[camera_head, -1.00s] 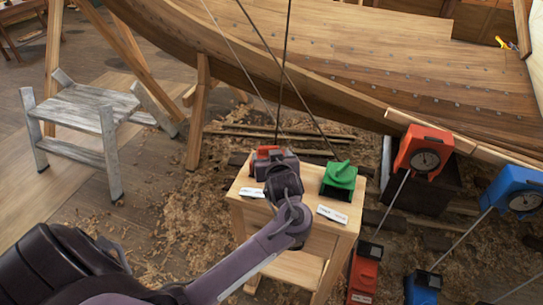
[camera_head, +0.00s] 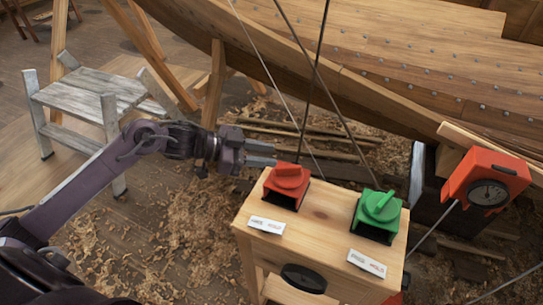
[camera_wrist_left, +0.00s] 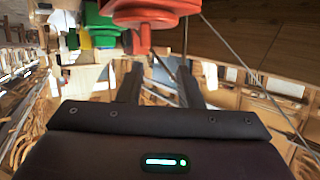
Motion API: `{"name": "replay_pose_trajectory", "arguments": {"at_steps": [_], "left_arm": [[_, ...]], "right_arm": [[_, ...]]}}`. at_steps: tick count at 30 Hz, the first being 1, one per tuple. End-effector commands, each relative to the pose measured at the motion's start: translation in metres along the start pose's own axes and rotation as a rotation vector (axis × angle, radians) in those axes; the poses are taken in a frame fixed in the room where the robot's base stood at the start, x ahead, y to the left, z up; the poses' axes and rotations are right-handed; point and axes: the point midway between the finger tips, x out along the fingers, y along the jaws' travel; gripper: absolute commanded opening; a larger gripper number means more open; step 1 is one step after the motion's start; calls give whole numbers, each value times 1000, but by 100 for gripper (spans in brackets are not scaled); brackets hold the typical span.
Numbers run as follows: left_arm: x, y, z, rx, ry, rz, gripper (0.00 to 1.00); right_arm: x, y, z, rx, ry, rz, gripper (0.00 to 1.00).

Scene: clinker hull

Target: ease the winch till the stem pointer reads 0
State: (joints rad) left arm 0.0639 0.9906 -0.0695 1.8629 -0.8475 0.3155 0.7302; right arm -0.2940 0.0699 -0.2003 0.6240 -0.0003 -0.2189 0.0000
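A red winch (camera_head: 288,186) with a round top and raised handle sits on the left of a wooden stand (camera_head: 322,212). A green winch (camera_head: 378,212) sits to its right. My left gripper (camera_head: 273,154) is just left of the red winch's top, its fingers apart and pointing right. In the left wrist view the fingers (camera_wrist_left: 160,85) are open with nothing clearly between them, and the red winch (camera_wrist_left: 148,14) is above them. I cannot tell whether they touch it. A red box with a round dial (camera_head: 488,192) stands at right; its reading is too small. My right gripper is out of view.
White labels (camera_head: 266,226) lie on the stand's front edge; their text is unreadable. Lines rise from the winches past the plank hull (camera_head: 400,70). A grey trestle (camera_head: 95,92) stands at left. Wood shavings cover the floor.

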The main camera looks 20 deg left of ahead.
Motion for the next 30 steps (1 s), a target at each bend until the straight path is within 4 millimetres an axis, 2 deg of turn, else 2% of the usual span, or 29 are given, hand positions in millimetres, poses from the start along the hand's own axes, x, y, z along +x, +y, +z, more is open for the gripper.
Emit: {"name": "replay_pose_trajectory", "arguments": {"at_steps": [3,5,12,18,21,30], "left_arm": [[-6,14,9,-35,-45,66,33],[-5,17,10,-43,-51,77,33],[30,19,10,-44,-48,78,33],[58,21,12,-43,-48,76,33],[66,22,13,-42,-51,75,33],[69,22,14,-40,-52,75,33]], "right_arm": [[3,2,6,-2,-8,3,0],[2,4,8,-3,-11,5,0],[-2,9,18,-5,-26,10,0],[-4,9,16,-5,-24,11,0],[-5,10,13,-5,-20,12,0],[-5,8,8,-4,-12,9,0]]}}
